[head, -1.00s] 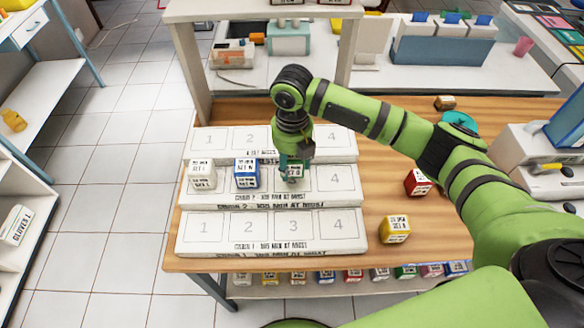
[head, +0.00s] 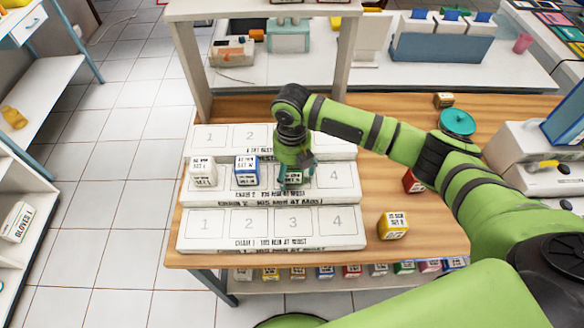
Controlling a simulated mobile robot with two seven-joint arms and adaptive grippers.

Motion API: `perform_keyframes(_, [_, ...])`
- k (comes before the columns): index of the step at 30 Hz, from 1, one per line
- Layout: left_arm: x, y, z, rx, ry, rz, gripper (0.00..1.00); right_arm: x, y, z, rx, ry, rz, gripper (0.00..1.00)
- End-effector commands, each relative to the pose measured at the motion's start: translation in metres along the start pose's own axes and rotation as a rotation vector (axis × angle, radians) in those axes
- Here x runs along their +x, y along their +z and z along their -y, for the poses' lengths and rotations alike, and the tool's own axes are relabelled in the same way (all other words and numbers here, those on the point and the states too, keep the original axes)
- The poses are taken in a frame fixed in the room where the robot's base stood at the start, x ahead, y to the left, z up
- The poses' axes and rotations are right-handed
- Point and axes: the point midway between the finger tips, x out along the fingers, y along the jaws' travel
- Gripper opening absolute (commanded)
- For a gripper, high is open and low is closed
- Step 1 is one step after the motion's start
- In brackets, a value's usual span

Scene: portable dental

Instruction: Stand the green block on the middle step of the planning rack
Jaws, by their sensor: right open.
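The planning rack (head: 225,208) is a white three-step stand with numbered slots on the wooden bench. On its middle step, a white block (head: 203,171) stands in the first slot and a blue block (head: 246,169) in the second. The green block (head: 291,176) is at the third slot of that step, mostly hidden by my right gripper; part of its labelled face shows. My right gripper (head: 296,184) points down over it, open, with its fingers around the block. Whether the block rests fully flat is hard to see. My left gripper is not in view.
A yellow block (head: 394,225) stands on the bench right of the rack, and a red block (head: 412,182) is partly behind my right arm. A teal round object (head: 457,122) and a brown block (head: 443,100) lie farther back. A lower shelf holds several more blocks.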

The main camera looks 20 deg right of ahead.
Motion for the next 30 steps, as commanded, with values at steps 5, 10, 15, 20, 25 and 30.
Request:
perform_keyframes(5, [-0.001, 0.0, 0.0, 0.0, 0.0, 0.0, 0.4, -0.004, 0.0, 0.0, 0.0, 0.001, 0.001, 0.78])
perform_keyframes(10, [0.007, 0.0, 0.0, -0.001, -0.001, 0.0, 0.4, -0.026, 0.001, -0.001, -0.003, 0.003, 0.005, 0.78])
perform_keyframes(15, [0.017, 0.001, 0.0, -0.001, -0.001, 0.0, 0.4, -0.063, 0.002, -0.001, -0.001, 0.003, 0.006, 0.78])
perform_keyframes(20, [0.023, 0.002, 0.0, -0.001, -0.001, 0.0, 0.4, -0.095, 0.001, -0.001, 0.0, 0.003, 0.004, 0.78])
perform_keyframes(25, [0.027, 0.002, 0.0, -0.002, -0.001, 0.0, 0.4, -0.116, 0.001, -0.001, 0.0, 0.002, 0.001, 0.78])
perform_keyframes(30, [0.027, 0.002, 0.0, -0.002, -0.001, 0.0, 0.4, -0.124, 0.0, 0.0, 0.0, 0.001, 0.0, 0.78])
